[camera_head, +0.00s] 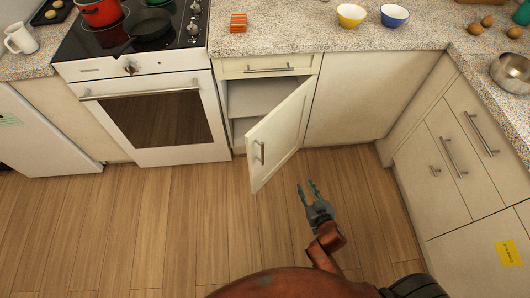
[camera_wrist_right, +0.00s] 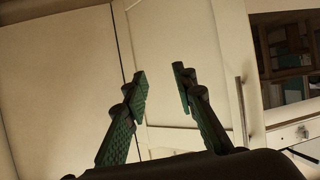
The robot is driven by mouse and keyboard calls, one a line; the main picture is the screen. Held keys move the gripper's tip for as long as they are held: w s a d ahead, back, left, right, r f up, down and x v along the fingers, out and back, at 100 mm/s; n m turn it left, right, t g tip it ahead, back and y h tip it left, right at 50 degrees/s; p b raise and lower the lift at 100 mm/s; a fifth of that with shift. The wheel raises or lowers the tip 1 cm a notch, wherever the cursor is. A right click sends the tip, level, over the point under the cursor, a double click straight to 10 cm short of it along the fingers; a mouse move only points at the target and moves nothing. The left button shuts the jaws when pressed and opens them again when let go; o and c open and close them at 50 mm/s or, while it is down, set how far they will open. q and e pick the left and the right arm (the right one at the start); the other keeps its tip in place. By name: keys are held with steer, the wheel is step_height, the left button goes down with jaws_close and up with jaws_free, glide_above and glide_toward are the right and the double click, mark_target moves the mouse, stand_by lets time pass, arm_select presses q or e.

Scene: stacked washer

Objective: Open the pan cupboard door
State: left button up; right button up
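The cream pan cupboard door (camera_head: 285,133) stands partly open, swung out from its right edge. The shelf space behind it shows on the left (camera_head: 247,98). Its bar handle (camera_head: 259,152) is on the free edge. My right gripper (camera_head: 309,188) is in front and to the right of the door, apart from it, open and empty. In the right wrist view the two green-padded fingers (camera_wrist_right: 162,82) are spread with nothing between them. The panelled door (camera_wrist_right: 185,60) and its handle (camera_wrist_right: 241,110) show beyond and to the right of the fingers. My left gripper is not in view.
A white oven (camera_head: 150,118) stands left of the cupboard. A closed drawer (camera_head: 266,65) is above it, and a plain panel (camera_head: 358,98) is on its right. Drawers with bar handles (camera_head: 453,157) line the right side. The wooden floor (camera_head: 185,220) is clear.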

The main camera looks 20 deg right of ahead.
steer(key=w+a+r+n+t+y+p, duration=0.1)
steer(key=w+a+r+n+t+y, duration=0.15)
steer(key=w+a+r, duration=0.4)
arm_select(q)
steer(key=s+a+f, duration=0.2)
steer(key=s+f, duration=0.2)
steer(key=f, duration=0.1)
arm_select(e)
steer(key=n+t+y, duration=0.1)
steer(key=t+y, duration=0.1)
steer(key=y, duration=0.2)
glide_toward(263, 153)
steer(key=w, duration=0.3)
steer(key=shift+n, duration=0.25)
steer(key=x, duration=0.2)
steer(key=b+x, duration=0.1)
steer(key=x, duration=0.3)
steer(key=shift+a+f, duration=0.25)
steer(key=shift+a, duration=0.1)
arm_select(q)
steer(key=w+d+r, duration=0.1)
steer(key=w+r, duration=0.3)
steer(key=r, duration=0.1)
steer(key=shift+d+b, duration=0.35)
steer(key=shift+b, duration=0.05)
arm_select(e)
steer(key=shift+x, duration=0.75)
jaws_close()
